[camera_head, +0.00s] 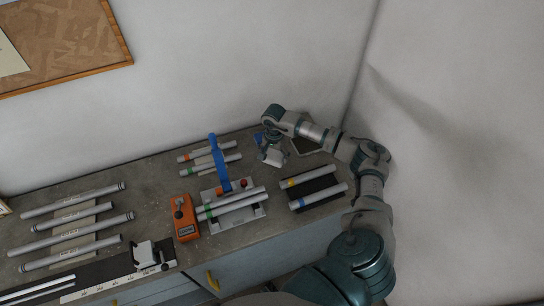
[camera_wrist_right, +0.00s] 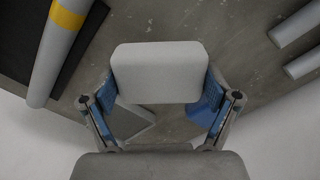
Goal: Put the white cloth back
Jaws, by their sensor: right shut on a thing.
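The white cloth shows in the right wrist view as a pale, rounded block (camera_wrist_right: 160,72). My right gripper (camera_wrist_right: 158,92) is shut on it, with a blue finger pad at each side. In the head view the same gripper (camera_head: 268,142) is over the back of the bench, and the cloth (camera_head: 273,157) hangs at its fingers. I cannot tell whether the cloth touches the bench top. A small dark flat piece with a pale rim (camera_head: 306,146) lies right of the gripper, partly hidden by my arm. My left gripper is not in view.
A dark mat (camera_head: 314,186) with tubes lies in front of my right arm. A jig with a blue clamp (camera_head: 218,165) stands left of the gripper, near an orange box (camera_head: 186,218). More tubes (camera_head: 75,230) lie at left. Walls close the back and right.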

